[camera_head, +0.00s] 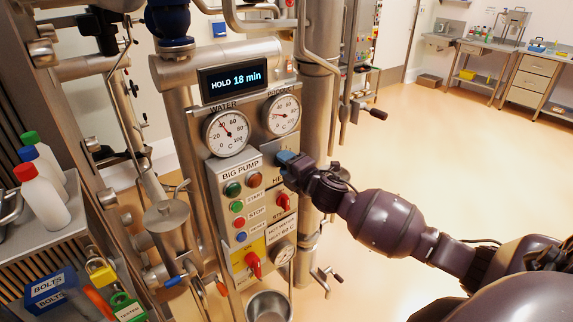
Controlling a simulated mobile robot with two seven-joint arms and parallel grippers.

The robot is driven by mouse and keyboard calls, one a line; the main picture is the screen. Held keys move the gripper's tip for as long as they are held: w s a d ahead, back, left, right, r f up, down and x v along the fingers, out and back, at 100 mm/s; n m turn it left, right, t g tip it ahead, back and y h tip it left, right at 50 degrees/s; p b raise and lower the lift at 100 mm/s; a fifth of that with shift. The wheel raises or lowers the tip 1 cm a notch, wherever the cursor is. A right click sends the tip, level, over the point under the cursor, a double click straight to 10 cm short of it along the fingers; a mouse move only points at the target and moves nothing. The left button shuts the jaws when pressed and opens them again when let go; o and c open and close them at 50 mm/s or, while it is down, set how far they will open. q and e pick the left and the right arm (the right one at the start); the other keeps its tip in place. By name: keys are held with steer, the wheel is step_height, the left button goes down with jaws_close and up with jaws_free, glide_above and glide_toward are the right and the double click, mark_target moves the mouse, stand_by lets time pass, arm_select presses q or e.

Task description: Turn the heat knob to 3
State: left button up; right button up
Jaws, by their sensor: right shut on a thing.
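The control panel (223,262) stands upright in the middle of the camera_head view. My right gripper (285,158) comes in from the right and is at the panel's upper right section, just below the product gauge (282,114). Its blue-tipped fingers are shut on what seems to be the heat knob, which they hide. A partly covered label starting "HE" shows just below the fingers. The knob's pointer and its numbers cannot be read. Below that label is a red switch (284,203), clear of the fingers. My left gripper is not in view.
The display (235,80) reads HOLD 18 min. The water gauge (226,133) is left of my gripper, with the BIG PUMP buttons below it. A red knob (253,265) sits on yellow lower down. Steel pipes flank the panel; open floor lies right.

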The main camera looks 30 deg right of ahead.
steer(key=shift+r+m, duration=0.1)
steer(key=shift+m, duration=2)
steer(key=o, duration=0.9)
steer(key=shift+s, duration=0.1)
steer(key=s, duration=0.3)
steer(key=s+b, duration=0.1)
steer(key=s, duration=0.3)
steer(key=s+d, duration=0.1)
steer(key=s, duration=0.2)
steer(key=shift+s+r, duration=0.25)
steer(key=shift+s, duration=0.05)
